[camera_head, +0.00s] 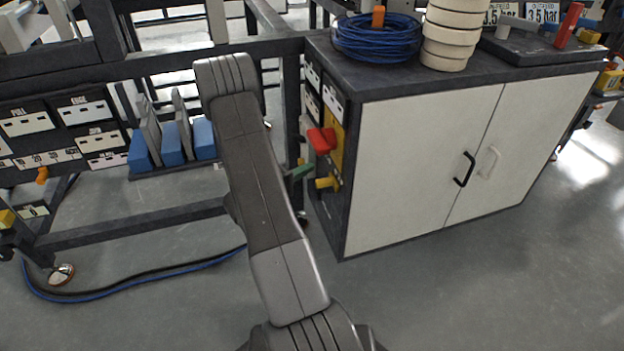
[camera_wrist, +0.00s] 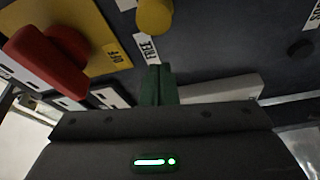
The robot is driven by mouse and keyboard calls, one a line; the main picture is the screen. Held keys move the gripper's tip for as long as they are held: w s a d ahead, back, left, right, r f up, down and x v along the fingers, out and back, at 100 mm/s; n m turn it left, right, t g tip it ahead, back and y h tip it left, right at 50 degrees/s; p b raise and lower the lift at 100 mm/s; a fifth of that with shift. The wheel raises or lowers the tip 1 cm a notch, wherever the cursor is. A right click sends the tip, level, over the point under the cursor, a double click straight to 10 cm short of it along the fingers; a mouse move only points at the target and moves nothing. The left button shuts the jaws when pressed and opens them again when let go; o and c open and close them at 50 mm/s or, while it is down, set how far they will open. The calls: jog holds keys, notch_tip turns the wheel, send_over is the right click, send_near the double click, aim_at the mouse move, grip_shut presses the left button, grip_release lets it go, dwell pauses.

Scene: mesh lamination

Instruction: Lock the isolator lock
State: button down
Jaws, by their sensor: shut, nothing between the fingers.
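The isolator's red handle (camera_head: 321,140) stands out from a yellow plate (camera_head: 337,160) on the cabinet's end face. Both the red handle (camera_wrist: 48,62) and the yellow plate (camera_wrist: 82,22) fill the upper left of the wrist view, with a black "OFF" mark beside the handle. A yellow knob (camera_head: 328,183), likely the lock, sits below the handle; it shows at the top of the wrist view (camera_wrist: 154,16). My gripper (camera_head: 301,172) has green fingers, shut and empty. In the wrist view its fingertips (camera_wrist: 158,72) point toward the yellow knob, apparently apart from it.
The pale cabinet (camera_head: 425,150) stands right of my arm, with a blue hose coil (camera_head: 376,45) and stacked rolls (camera_head: 450,35) on top. A dark frame with a rack of blue blocks (camera_head: 172,145) is at left. A small dark round spot (camera_wrist: 300,48) lies right of the knob.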

jog(key=p+v, duration=0.2)
jog(key=v, duration=0.8)
jog(key=shift+w, duration=0.15)
